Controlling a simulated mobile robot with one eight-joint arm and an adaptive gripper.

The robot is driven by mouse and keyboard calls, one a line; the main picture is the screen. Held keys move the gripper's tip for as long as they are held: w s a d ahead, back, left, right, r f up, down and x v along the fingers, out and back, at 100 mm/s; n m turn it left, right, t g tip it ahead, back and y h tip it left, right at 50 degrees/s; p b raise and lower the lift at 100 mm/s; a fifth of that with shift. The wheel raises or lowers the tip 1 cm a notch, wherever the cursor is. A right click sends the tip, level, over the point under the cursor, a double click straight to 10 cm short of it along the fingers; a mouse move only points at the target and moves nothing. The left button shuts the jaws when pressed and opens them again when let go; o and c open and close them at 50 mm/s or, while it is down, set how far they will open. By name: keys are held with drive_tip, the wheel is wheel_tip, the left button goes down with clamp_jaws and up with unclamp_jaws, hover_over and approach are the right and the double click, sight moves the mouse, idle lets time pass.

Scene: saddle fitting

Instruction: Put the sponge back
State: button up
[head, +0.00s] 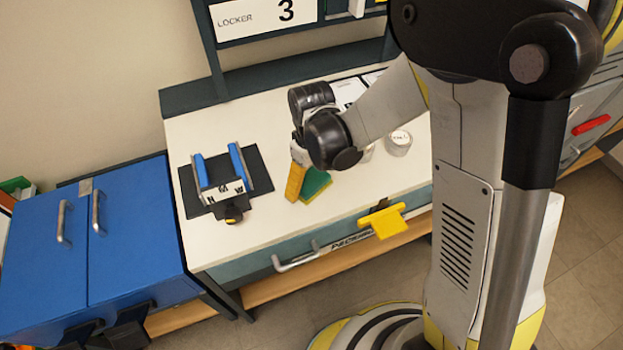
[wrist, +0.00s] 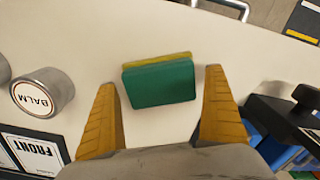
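The sponge (head: 315,184) is green and yellow and lies on the white worktop near its front edge. In the wrist view the sponge (wrist: 160,82) sits ahead of and between my two yellow fingers, green face toward me. My gripper (wrist: 165,105) is open and empty, with a gap on both sides of the sponge. In the head view my gripper (head: 296,180) is just left of the sponge, and one finger and the wrist hide part of it.
A blue-armed cradle on a dark mat (head: 262,170) stands at the left. A balm tin (wrist: 43,92) and a card marked FRONT (wrist: 35,152) lie on the worktop. A yellow clip (head: 384,220) hangs at the front edge. Blue cabinets (head: 130,230) stand further left.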

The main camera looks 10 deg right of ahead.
sight(312, 179)
wheel_tip(312, 179, up, 12)
drive_tip(key=p, duration=0.5)
drive_tip(key=s+d+r+m+t, duration=0.7)
drive_tip(key=s+d+r, duration=0.3)
drive_tip(key=d+r, duration=0.3)
drive_tip(key=shift+s+d+r+m, duration=0.2)
drive_tip(key=shift+s+r+m, duration=0.1)
drive_tip(key=shift+s+r, duration=0.1)
drive_tip(key=shift+f, duration=0.2)
